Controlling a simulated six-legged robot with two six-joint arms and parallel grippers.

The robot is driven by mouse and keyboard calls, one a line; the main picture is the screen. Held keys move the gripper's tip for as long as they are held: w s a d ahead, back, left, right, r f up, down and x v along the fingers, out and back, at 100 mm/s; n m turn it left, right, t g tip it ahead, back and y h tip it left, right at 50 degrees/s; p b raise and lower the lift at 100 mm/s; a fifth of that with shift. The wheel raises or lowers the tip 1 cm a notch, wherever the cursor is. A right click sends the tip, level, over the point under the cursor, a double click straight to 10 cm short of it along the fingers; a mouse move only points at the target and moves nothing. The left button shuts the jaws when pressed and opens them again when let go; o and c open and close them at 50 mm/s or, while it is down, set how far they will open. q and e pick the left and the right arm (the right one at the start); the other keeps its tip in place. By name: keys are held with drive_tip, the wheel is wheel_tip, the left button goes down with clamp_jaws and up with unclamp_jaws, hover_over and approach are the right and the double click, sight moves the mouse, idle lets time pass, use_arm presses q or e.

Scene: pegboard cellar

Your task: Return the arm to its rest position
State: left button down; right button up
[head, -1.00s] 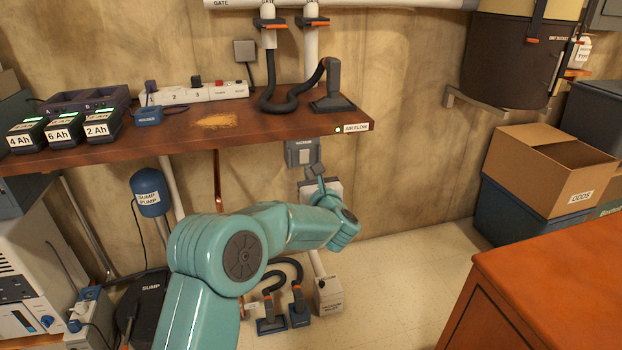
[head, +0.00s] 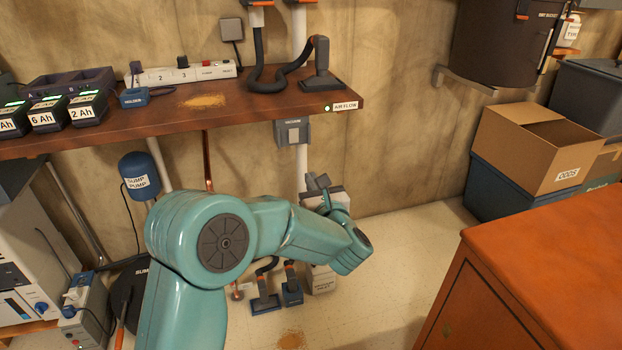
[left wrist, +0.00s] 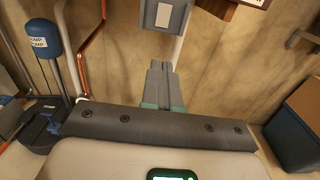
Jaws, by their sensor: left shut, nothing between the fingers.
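My teal left arm (head: 290,230) reaches in from the bottom left of the head view, bent at a large round joint. My left gripper (head: 318,182) shows as small grey fingers past the wrist, below the shelf. In the left wrist view my left gripper (left wrist: 160,78) has its two grey fingers together with nothing between them. It points at the wall below a grey switch box (head: 292,133), apart from it. The box also shows in the left wrist view (left wrist: 163,14). My right gripper is out of view.
A wooden shelf (head: 150,127) with batteries, a power strip and a hose nozzle spans the wall above the arm. A sump pump (head: 140,172) stands left. Floor nozzles (head: 265,303) lie below the forearm. An orange-brown cabinet (head: 540,260) stands right. Open floor lies between.

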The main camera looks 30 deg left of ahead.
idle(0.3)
use_arm(q)
drive_tip(key=s+d+f+m+h, duration=0.1)
drive_tip(key=s+f+m+h, duration=0.2)
drive_tip(key=f, duration=0.7)
drive_tip(key=d+f+m+h, duration=0.15)
drive_tip(key=f+m, duration=0.35)
drive_tip(key=f, duration=0.5)
drive_tip(key=s+d+f+m+g+h, duration=0.45)
drive_tip(key=s+d+f+m, duration=0.25)
drive_tip(key=s+f+m, duration=0.3)
drive_tip(key=s+d+f+m+g+h, duration=0.3)
drive_tip(key=s+d+f+m+h, duration=0.3)
drive_tip(key=s+d+f+m, duration=0.45)
drive_tip(key=s+d+r+m+g+h, duration=0.1)
drive_tip(key=s+m+g, duration=0.1)
drive_tip(key=s+m, duration=0.35)
drive_tip(key=s+d+r+m+g+h, duration=0.1)
drive_tip(key=s+m+g+h, duration=0.15)
drive_tip(key=m, duration=0.65)
wheel_tip(320, 180, up, 27)
drive_tip(key=p, duration=2.7)
drive_tip(key=shift+m+t+y, duration=0.3)
drive_tip(key=shift+m+y, duration=0.1)
drive_tip(key=shift+y, duration=0.05)
